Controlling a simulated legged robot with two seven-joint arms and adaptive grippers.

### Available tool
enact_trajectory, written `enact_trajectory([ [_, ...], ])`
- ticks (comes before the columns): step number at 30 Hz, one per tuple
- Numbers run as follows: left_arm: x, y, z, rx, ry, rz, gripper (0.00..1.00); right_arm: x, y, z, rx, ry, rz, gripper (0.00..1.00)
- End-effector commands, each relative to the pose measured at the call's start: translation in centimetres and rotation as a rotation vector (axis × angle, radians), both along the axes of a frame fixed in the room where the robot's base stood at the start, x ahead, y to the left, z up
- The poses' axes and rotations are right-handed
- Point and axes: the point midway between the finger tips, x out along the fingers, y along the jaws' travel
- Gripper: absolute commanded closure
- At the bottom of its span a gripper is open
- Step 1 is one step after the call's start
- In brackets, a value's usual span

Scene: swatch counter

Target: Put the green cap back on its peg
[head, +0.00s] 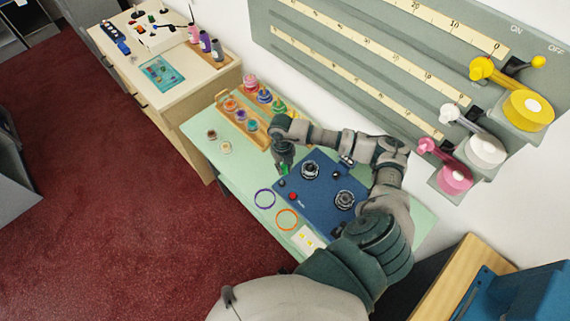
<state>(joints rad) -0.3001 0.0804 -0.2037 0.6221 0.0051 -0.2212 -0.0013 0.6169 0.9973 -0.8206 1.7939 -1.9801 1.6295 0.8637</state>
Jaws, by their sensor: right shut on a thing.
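My right gripper (284,163) points down over the left edge of the blue board. It is shut on a small green cap (284,170), mostly hidden by the fingers. The wooden rack (222,98) stands behind and to the left of the gripper, with coloured caps in rows, among them a pink one (250,84), a blue one (265,96) and an orange one (231,104). My right wrist covers the rack's near right end, so I cannot tell which peg there is bare. My left gripper is not in view.
The blue board (318,197) carries two dark round knobs (310,170) and a red button (292,196). A purple ring (265,198) and an orange ring (287,219) lie on the pale green counter (205,150). Small discs (225,147) lie at left. The counter's left part is mostly clear.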

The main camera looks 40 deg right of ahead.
Motion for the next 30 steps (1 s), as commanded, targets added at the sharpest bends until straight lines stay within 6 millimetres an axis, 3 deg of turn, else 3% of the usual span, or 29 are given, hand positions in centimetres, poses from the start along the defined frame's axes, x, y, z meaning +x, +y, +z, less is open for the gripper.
enact_trajectory([
  [8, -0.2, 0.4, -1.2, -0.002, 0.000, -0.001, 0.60, -0.1, 0.5, -1.3, -0.003, 0.001, -0.025, 1.00],
  [19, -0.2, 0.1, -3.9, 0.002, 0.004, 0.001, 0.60, -0.1, -0.3, -5.5, 0.004, 0.002, -0.023, 1.00],
  [30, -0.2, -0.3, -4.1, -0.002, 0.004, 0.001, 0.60, -0.1, 0.3, -5.6, -0.002, 0.000, -0.022, 1.00],
])
